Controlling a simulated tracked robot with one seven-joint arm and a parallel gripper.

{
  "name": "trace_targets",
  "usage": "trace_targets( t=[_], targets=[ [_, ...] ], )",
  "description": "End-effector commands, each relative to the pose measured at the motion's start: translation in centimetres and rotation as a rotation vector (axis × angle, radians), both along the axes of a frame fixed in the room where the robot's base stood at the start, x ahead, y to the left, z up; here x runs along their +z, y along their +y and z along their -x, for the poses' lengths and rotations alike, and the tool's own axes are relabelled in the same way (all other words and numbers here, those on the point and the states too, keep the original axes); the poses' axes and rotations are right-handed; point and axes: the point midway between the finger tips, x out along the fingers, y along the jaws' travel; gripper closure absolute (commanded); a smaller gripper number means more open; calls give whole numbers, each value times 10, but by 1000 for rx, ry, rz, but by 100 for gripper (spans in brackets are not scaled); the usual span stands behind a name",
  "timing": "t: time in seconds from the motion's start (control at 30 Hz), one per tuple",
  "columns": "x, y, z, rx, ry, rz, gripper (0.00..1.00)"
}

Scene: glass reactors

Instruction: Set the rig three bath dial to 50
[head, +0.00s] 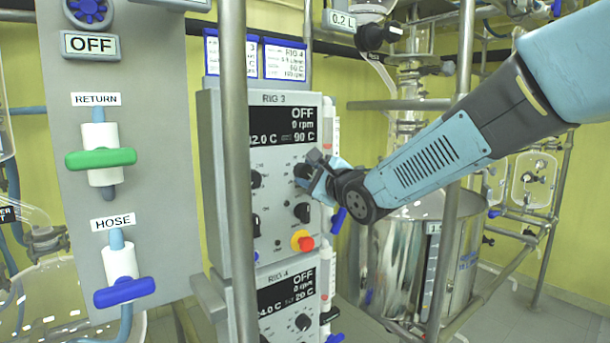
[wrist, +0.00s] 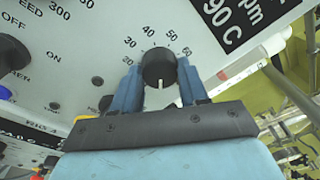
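The rig three bath dial (wrist: 158,68) is a round black knob on the grey rig three panel (head: 285,204). Its white pointer line faces the bottom of the wrist view, away from the numbers 20 to 60 printed above it. My gripper (wrist: 160,72) has one blue finger on each side of the dial, close against it, and looks shut on it. In the head view my gripper (head: 312,178) hides most of this dial. The rig three display (head: 284,125) reads OFF, 0 rpm, and 90 C at its lower right.
A grey post (head: 238,190) stands in front of the panel's left part. A red emergency button (head: 305,242) sits below the dials. The rig four panel (head: 287,300) is underneath. A steel vessel (head: 400,265) stands behind my arm at right.

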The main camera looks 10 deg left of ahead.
Motion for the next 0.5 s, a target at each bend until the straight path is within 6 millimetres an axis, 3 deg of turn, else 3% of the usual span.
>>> trace_targets(
  t=[0.27,0.3,0.5],
  targets=[
    [-1,0,0,1,1,1,87],
    [-1,13,1,4,1,0,87],
    [-1,3,2,5,-13,15,87]
  ],
)
